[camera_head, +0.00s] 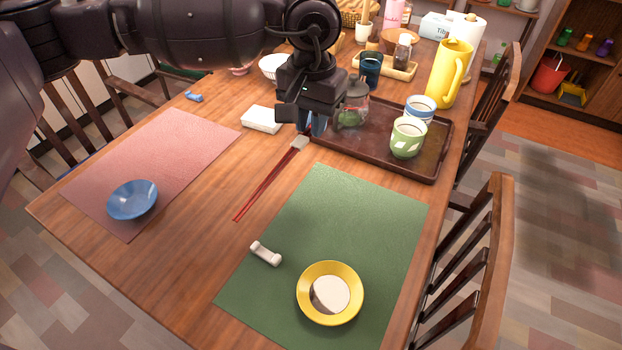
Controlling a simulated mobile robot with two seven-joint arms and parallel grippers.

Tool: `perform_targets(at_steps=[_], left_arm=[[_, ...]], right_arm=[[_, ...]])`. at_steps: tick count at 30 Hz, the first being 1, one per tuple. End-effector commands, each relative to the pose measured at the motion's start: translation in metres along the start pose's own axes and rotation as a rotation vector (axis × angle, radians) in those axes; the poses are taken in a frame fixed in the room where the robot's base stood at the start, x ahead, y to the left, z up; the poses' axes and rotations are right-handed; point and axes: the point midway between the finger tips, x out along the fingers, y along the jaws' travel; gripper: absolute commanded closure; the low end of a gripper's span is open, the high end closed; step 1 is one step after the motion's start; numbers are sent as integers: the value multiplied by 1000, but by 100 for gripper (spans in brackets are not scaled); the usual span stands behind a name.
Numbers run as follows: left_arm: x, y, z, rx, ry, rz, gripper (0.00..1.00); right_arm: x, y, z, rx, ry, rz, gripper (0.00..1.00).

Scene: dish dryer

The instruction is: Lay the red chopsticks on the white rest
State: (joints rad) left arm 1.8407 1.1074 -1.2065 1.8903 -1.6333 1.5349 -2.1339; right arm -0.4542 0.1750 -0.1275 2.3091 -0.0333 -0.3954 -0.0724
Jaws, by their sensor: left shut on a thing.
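The red chopsticks (264,189) run diagonally from my left gripper (313,124) down and to the left, over the bare wood between the two mats. My left gripper is shut on their upper end; the fingers partly hide the hold. A small pale piece (299,142) shows at the chopsticks just below the fingers. I cannot tell how far above the table they are. The white rest (266,253), bone-shaped, lies on the left part of the green mat (345,215), left of the yellow bowl, apart from the chopsticks. My right gripper is not in view.
The yellow bowl (356,307) sits on the green mat. A brown tray (428,168) with cups and a glass teapot (355,98) stands right of my gripper. A white box (261,119), pink mat (175,150), blue bowl (132,200) and blue rest (193,97) are left.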

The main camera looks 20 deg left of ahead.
Motion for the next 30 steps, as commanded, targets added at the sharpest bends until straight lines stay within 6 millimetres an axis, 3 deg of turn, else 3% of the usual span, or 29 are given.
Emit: perform_targets(at_steps=[1, 9, 17, 27, 30], left_arm=[[19, 0, 0, 0, -11, 1, 100], [67, 0, 0, 0, -7, 1, 100], [79, 0, 0, -2, -1, 1, 100], [130, 0, 1, -1, -8, 1, 100], [134, 0, 0, -2, -3, 1, 100]], right_arm=[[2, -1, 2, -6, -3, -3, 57], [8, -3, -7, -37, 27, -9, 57], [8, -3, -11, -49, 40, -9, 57], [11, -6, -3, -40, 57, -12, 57], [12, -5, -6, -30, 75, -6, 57]])
